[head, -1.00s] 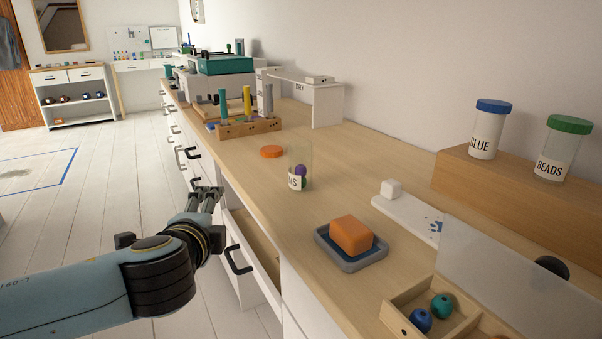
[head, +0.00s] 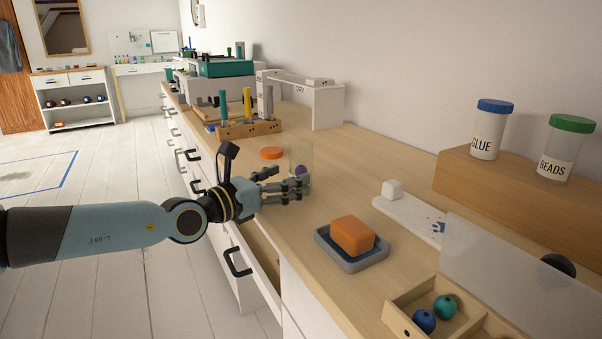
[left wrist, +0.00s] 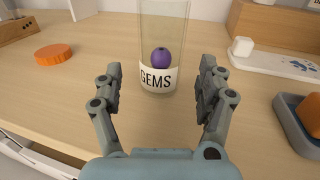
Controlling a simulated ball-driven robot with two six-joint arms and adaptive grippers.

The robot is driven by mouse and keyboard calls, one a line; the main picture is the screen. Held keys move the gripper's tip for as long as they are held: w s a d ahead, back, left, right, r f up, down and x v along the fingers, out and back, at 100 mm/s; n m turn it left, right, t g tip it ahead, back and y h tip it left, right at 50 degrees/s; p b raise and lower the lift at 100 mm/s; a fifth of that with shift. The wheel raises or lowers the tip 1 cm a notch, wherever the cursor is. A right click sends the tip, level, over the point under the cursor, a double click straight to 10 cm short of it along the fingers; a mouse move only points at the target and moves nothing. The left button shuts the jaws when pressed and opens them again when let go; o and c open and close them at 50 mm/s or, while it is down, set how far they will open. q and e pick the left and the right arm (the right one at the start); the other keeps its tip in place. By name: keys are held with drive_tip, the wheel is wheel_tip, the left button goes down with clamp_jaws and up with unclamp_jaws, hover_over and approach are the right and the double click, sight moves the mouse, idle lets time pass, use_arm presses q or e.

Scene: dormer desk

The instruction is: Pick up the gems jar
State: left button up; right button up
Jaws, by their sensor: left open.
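The gems jar (left wrist: 160,80) is a clear open cylinder with a white GEMS label and a purple ball inside. It stands upright on the wooden desk, its top cut off by the edge of the left wrist view. In the head view the jar (head: 301,155) is partly hidden behind my left gripper (head: 291,182). My left gripper (left wrist: 160,82) is open, one finger toward each side of the jar, with the jar ahead between them. An orange lid (left wrist: 53,54) lies on the desk to the left of the jar. My right gripper is not in view.
An orange block (head: 352,235) sits in a grey-blue tray nearby. A white cube (head: 392,187) stands on a white board. Glue (head: 489,130) and beads (head: 564,148) jars stand on a wooden riser. A tool rack (head: 250,128) is farther back. An open drawer (head: 262,262) juts out below.

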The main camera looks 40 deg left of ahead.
sight(307, 144)
use_arm(q)
drive_tip(key=w, duration=0.4)
drive_tip(key=shift+w+d+r, duration=0.1)
drive_tip(key=shift+w+r, duration=0.25)
drive_tip(key=shift+r, duration=0.05)
drive_tip(key=shift+w, duration=0.2)
drive_tip(key=shift+r, duration=0.1)
drive_tip(key=c, duration=1.1)
drive_tip(key=shift+c, duration=1.4)
drive_tip(key=shift+r, duration=0.15)
clamp_jaws()
drive_tip(key=shift+r, duration=0.25)
drive_tip(key=shift+r+p, duration=0.6)
drive_tip(key=shift+r, duration=0.15)
drive_tip(key=r+p, duration=0.1)
drive_tip(key=d+r+p, duration=0.1)
drive_tip(key=r+p, duration=0.1)
drive_tip(key=shift+d, duration=0.1)
drive_tip(key=w+d+r+p, duration=0.1)
drive_tip(key=d+r+p, duration=0.5)
drive_tip(key=d+p, duration=0.2)
drive_tip(key=shift+w+d+p, duration=0.3)
drive_tip(key=shift+d+p, duration=0.1)
drive_tip(key=shift+d, duration=0.85)
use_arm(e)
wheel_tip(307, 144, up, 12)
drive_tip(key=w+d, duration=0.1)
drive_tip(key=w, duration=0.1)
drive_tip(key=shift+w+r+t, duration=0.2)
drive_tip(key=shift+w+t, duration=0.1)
